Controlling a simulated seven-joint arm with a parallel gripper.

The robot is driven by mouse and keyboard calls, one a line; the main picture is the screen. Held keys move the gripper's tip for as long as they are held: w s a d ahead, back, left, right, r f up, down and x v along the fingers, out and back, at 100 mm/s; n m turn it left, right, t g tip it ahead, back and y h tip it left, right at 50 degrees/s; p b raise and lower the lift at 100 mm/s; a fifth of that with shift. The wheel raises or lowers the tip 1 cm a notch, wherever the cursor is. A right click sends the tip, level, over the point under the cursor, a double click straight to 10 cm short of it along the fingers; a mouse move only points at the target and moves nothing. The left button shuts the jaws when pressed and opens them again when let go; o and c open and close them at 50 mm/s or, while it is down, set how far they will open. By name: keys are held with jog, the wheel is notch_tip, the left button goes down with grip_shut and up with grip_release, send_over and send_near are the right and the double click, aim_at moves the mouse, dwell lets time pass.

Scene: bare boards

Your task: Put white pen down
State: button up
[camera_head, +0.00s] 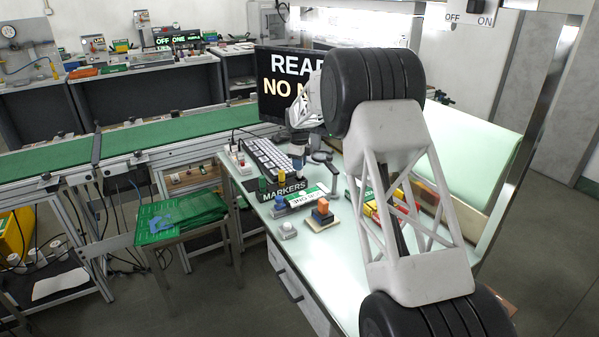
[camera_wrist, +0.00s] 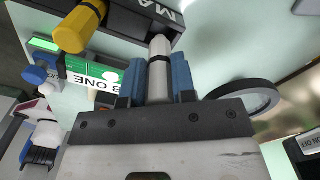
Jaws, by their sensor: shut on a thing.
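In the wrist view my gripper (camera_wrist: 159,88) is shut on a white pen (camera_wrist: 159,62), which stands between the two blue fingers with its rounded white end pointing away from my wrist. My gripper is small there near the holder's far end, and the pen cannot be made out.
A round dark-rimmed ring (camera_wrist: 245,97) lies to the right. The bench's front is clearer.

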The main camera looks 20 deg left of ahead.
aim_at(299, 175)
jog(key=shift+f, duration=1.75)
jog(key=shift+f, duration=0.15)
jog(key=o, duration=0.9)
jog(key=shift+r, duration=0.2)
jog(key=shift+r, duration=5.95)
